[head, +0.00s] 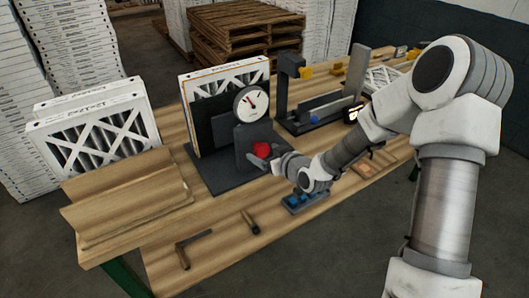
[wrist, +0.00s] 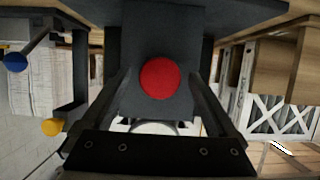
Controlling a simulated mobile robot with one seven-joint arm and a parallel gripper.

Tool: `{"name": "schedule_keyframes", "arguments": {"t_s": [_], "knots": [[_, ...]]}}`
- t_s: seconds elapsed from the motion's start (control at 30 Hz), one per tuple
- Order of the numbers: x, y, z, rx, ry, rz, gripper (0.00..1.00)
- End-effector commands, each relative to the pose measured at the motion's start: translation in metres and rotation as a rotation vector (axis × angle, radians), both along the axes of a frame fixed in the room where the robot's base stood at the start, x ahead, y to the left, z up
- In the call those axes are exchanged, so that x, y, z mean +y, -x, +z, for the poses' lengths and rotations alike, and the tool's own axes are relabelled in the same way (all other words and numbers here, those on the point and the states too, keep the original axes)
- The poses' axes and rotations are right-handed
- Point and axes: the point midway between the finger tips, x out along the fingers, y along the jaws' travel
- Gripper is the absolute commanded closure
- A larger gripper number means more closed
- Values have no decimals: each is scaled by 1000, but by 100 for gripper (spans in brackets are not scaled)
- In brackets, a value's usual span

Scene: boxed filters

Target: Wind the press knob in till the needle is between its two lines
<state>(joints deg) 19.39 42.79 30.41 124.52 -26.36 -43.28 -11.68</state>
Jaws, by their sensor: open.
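The red press knob (head: 262,148) sits on the front of the dark grey press (head: 221,172), below its round white gauge (head: 251,103). The gauge has a dark needle and some red on its face; its two lines are too small to read. My gripper (head: 262,162) is in front of the knob. In the wrist view, the knob (wrist: 160,78) lies between the two open fingers of my gripper (wrist: 162,88), with space on both sides. A filter with a white frame (head: 240,73) stands behind the press plates.
Boxed filters (head: 98,138) and a wooden tray (head: 130,203) are at the left of the bench. A dark fixture with yellow and blue knobs (head: 290,90) stands to the right. Hand tools (head: 250,222) lie near the front edge. A blue item (head: 305,200) sits below my wrist.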

Motion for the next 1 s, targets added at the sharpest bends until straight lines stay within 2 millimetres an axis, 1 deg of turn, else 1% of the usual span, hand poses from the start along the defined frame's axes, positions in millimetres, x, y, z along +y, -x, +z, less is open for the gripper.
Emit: {"name": "schedule_keyframes", "arguments": {"t_s": [0.13, 0.37, 0.47, 0.5, 0.57, 0.6, 0.67, 0.7, 0.83, 0.87, 1.0], "knots": [[3, -4, -3, 1, 0, 0, 6], [3, -4, -3, 1, 1, 0, 6], [3, -4, -3, 1, 1, 0, 23], [3, -4, -3, 1, 1, 0, 30], [3, -4, -3, 1, 1, 0, 41], [3, -4, -3, 1, 1, 0, 48], [3, -4, -3, 1, 1, 0, 59], [3, -4, -3, 1, 1, 0, 66], [3, -4, -3, 1, 1, 0, 89], [3, -4, -2, 1, 1, 0, 91], [3, -4, -2, 1, 1, 0, 91]]}}
